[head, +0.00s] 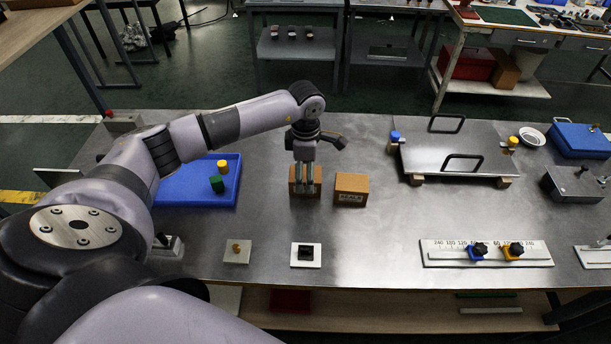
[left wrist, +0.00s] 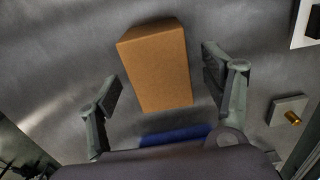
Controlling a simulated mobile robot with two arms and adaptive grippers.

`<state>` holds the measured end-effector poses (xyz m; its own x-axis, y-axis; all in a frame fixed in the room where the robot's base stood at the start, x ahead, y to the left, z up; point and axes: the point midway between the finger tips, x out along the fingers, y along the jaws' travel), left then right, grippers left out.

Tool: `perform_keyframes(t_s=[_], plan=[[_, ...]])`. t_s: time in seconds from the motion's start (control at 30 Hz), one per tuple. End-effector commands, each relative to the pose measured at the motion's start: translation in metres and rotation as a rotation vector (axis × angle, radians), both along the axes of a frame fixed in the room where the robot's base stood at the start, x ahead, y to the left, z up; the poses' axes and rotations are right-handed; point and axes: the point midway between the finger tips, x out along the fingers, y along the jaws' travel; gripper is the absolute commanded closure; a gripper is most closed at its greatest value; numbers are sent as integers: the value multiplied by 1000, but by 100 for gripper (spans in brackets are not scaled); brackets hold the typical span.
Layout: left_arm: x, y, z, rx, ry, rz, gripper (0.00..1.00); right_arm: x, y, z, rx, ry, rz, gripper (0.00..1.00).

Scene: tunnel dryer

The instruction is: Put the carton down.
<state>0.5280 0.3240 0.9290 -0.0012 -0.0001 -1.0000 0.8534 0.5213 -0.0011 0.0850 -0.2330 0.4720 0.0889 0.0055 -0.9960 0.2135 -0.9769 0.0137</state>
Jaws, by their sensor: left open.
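A brown carton (head: 293,187) stands on the metal table near the middle in the head view, partly hidden behind my left gripper (head: 305,186). In the left wrist view the plain brown carton (left wrist: 158,65) shows ahead of the spread fingers of the left gripper (left wrist: 163,92), with a gap to the finger on each side. The left gripper is open and points down. A second brown carton (head: 351,189) with a dark printed label stands just to the right, a small gap away. My right gripper is not in view.
A blue tray (head: 205,200) with a yellow and a green piece lies to the left. A metal plate with black handles (head: 455,150) lies to the right. A white scale plate (head: 487,253) and small fixtures (head: 306,256) line the front edge. Bare tabletop surrounds the cartons.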

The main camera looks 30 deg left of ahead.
Motion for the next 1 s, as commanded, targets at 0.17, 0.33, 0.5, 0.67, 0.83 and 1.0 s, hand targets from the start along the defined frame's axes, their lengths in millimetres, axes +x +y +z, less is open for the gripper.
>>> perform_keyframes(t_s=[0.17,0.33,0.5,0.67,0.83,1.0], plan=[[0,0,-15,1,1,0,27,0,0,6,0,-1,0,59],[0,0,-17,1,-1,0,27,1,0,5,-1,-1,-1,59],[0,0,-17,1,-1,0,35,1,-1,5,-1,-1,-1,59],[0,0,-17,1,-1,0,45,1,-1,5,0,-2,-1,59],[0,0,-16,1,-2,0,57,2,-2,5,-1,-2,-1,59],[0,0,-16,1,-2,0,68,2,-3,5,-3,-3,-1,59]])
